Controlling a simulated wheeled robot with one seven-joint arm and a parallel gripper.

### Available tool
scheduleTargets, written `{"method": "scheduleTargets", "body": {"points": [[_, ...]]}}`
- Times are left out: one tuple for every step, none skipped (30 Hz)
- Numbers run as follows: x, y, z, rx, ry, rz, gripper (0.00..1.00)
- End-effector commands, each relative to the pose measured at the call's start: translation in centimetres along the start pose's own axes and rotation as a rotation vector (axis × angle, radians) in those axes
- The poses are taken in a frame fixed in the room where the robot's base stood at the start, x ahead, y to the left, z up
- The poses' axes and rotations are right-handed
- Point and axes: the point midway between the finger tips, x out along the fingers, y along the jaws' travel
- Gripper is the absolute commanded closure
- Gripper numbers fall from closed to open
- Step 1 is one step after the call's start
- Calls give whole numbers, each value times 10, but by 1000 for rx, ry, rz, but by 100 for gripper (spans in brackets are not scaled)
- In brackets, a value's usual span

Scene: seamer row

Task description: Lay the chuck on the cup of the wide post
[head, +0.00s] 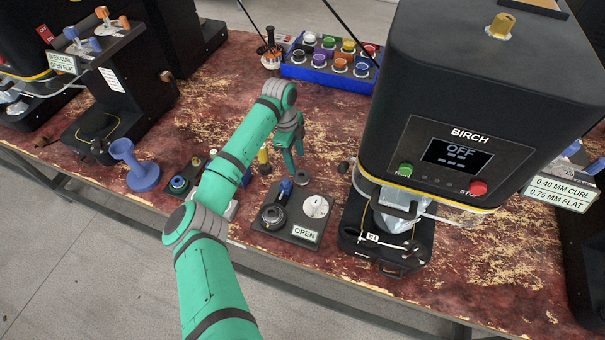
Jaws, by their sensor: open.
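My gripper (290,158) points down over the worn red bench, its teal fingers apart and nothing seen between them. Just below it is a blue upright piece (286,186) at the back of a dark plate (298,214) marked OPEN. A small dark round piece (301,178) is close to the right of the fingers. I cannot tell which piece is the chuck. A blue post (141,167) with a cup-like top and a broad round foot stands at left, apart from the gripper. It may be the wide post; its cup looks empty. My arm hides part of the bench between them.
A black machine labelled BIRCH (470,120) stands close on the right. A blue rack (325,73) of coloured caps is behind. Small parts on a dark board (180,184) lie left of my arm. Another black machine (112,90) is at left. Bare bench lies behind the gripper.

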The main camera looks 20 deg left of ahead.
Motion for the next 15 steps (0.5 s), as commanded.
{"method": "scheduleTargets", "body": {"points": [[8, 0, 0, -1, 0, 2, 49], [12, 0, 0, -1, 0, 2, 49], [16, 0, 0, -1, 0, 1, 49], [19, 0, 0, -1, 0, 0, 49], [21, 0, 0, -1, 0, 0, 49], [23, 0, 0, -1, 0, 0, 49], [24, 0, 0, -1, 0, 0, 49], [25, 0, 0, -1, 0, 0, 49], [28, 0, -1, 0, 0, 0, 49], [30, 0, -1, 0, -1, 0, 49], [33, 0, -1, 0, -1, 0, 49], [38, 0, -2, 0, -1, 1, 49], [42, 0, -3, 0, -1, 2, 49], [47, 0, -4, 0, -1, 1, 49], [53, 0, -4, -1, 0, 2, 49]]}}
